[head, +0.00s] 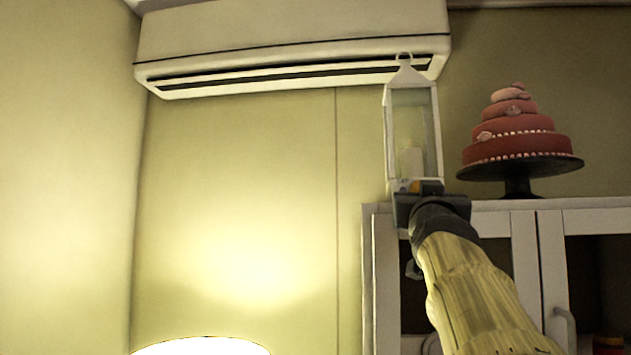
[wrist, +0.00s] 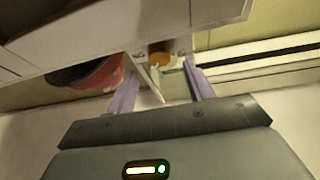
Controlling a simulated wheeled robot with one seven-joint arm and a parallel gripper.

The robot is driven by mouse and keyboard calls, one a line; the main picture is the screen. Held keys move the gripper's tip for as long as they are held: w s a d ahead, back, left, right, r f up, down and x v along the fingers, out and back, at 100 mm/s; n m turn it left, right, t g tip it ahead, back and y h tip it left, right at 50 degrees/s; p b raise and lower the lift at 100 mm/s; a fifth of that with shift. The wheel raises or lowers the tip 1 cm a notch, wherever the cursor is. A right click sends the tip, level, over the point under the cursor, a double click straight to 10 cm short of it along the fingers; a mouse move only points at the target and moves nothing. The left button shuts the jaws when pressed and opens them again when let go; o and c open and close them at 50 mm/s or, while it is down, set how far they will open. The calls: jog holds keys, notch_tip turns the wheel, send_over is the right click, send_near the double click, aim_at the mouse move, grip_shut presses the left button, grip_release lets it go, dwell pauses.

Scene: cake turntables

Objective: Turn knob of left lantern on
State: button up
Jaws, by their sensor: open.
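A white lantern (head: 388,130) with glass panes and a pale candle inside stands on top of the white cabinet; it is the only lantern I see. My gripper (head: 420,190) is in front of the lantern's base. In the wrist view my gripper (wrist: 160,80) is open, with its two pale fingers on either side of the knob's line. Contact with the knob cannot be told.
The white cabinet (head: 495,207) has glass doors below. A tiered red cake (head: 508,143) sits on a dark stand (head: 518,185) to the lantern's right. An air conditioner (head: 290,40) hangs above left. A bright lamp (head: 200,347) glows at the bottom. The wall left of the lantern is clear.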

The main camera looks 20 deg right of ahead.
jog(key=p+x, duration=0.1)
jog(key=x, duration=0.3)
jog(key=shift+s+a, duration=0.1)
jog(key=c, duration=1)
